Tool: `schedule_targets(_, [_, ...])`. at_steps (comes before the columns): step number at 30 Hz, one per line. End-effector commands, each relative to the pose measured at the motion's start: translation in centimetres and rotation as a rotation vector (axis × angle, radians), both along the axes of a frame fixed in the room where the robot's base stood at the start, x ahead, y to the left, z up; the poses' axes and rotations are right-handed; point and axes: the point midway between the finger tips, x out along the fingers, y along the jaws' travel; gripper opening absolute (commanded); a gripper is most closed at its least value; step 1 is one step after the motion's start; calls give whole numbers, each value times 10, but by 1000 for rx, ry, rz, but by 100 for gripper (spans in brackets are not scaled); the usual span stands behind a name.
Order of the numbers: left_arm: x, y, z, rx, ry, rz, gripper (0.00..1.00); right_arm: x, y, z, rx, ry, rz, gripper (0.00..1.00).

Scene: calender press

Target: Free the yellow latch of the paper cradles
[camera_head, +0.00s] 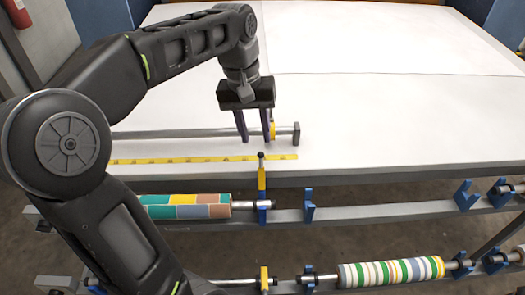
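An upright yellow latch (262,180) with a dark knob on top stands at the table's front edge, by the blue cradle (264,213) of the upper rail. A second yellow latch (264,277) stands on the lower rail. My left gripper (256,139) points down above the front of the white table, just behind the upper latch's knob. Its two fingers are apart with nothing seen between them, and I see no contact with the latch. A yellow piece (273,130) on a grey bar shows beside its right finger. My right gripper is not in view.
The grey bar (170,134) with an end block (297,133) runs along the white table (390,110). A yellow ruler strip (200,159) lies in front. A patchwork roll (190,206) and a striped roll (390,272) rest on the rails. The table's right side is clear.

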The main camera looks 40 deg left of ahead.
Motion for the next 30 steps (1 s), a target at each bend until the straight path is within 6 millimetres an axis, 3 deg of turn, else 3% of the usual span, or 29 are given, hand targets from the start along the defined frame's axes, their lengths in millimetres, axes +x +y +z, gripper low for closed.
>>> schedule_targets(5, [0,-1,-10,-1,3,0,35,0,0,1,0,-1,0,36])
schedule_targets(18, [4,-9,-70,-1,3,-1,35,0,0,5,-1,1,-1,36])
schedule_targets(30, [5,-10,-78,0,0,0,32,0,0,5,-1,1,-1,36])
